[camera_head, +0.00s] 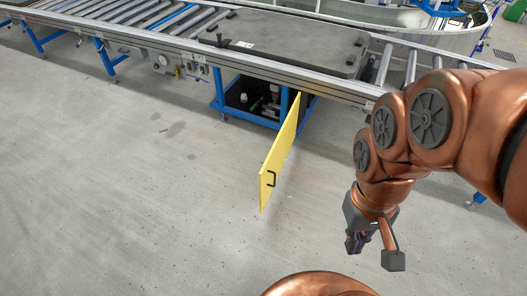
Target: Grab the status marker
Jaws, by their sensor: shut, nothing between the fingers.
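I cannot make out a status marker for certain. A small white label (243,44) lies on the dark grey plate (300,38) on the conveyor, beside a small black knob (220,41). Below the conveyor, a blue-framed cabinet (219,98) stands open. It holds a small white-topped item (243,97) and dark pump parts, too small to tell apart. My gripper (356,243) points down over the floor at the lower right, shut and empty, right of the cabinet and apart from everything.
The yellow cabinet door (280,155) with a black handle (271,178) swings out toward me, between the cabinet opening and my gripper. The roller conveyor (130,33) crosses the back on blue legs. The grey floor (130,210) at left and front is clear.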

